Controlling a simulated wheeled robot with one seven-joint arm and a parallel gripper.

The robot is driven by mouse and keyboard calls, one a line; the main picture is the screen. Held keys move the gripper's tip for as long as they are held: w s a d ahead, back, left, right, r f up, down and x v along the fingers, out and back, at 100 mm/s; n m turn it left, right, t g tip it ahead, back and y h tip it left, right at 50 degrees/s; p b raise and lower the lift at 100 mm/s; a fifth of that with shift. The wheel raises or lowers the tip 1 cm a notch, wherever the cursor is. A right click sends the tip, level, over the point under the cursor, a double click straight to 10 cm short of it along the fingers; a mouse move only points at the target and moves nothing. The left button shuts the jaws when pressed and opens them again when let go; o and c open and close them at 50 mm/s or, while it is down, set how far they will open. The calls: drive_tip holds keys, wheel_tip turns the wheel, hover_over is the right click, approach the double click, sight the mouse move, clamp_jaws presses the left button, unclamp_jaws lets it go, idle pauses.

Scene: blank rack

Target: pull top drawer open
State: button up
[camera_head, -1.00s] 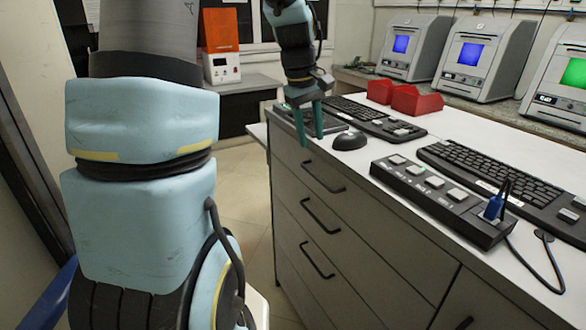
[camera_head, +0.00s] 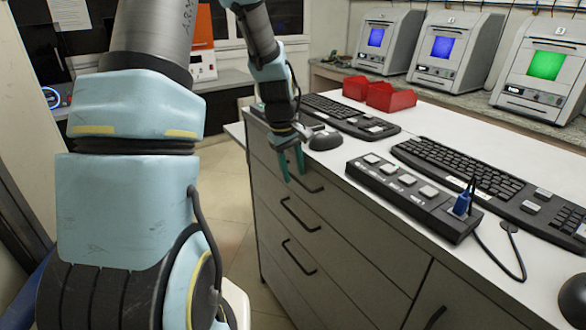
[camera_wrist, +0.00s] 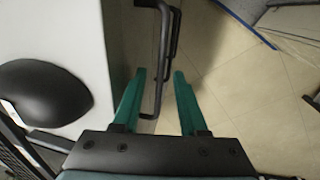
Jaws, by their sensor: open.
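The top drawer (camera_head: 340,204) is a grey front just under the white counter edge, and it looks closed. Its dark bar handle (camera_head: 313,188) is partly hidden by my fingers. My gripper (camera_head: 292,176) is open, with its green fingers pointing down in front of the drawer at the handle. In the wrist view, my gripper (camera_wrist: 157,72) has one finger on each side of the dark handle bar (camera_wrist: 163,62). No finger visibly clamps the bar. Whether the fingertips reach fully past it I cannot tell.
Two lower drawer handles (camera_head: 299,215) sit below. On the counter (camera_head: 360,145) are a black mouse (camera_head: 325,140), keyboards (camera_head: 350,115), a button box (camera_head: 405,185) and red bins (camera_head: 388,97). The tiled floor (camera_head: 228,205) left of the drawers is clear.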

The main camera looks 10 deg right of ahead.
drive_tip(key=shift+c, duration=0.3)
clamp_jaws()
idle(1.1)
